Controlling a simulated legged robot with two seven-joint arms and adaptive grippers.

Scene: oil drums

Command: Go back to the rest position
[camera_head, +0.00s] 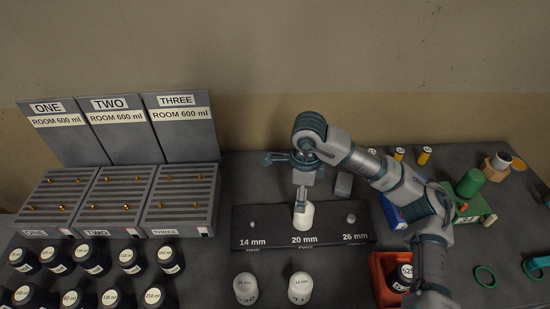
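My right gripper (301,196) points down at the middle of the picture, at the end of the arm that comes in from the lower right. It is directly over a white cylinder (304,217) at the 20 mm place of a dark labelled board (268,222). Its lower end meets or overlaps the top of this cylinder. I cannot tell whether the fingers are shut on it. My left gripper is not in view.
Three grey racks (124,178) with small brass pieces stand at the left, with several black drums (93,258) in front. Two white cylinders (245,289) stand in front of the board. A red bin (388,278), green drum (470,183) and green ring (485,277) are at the right.

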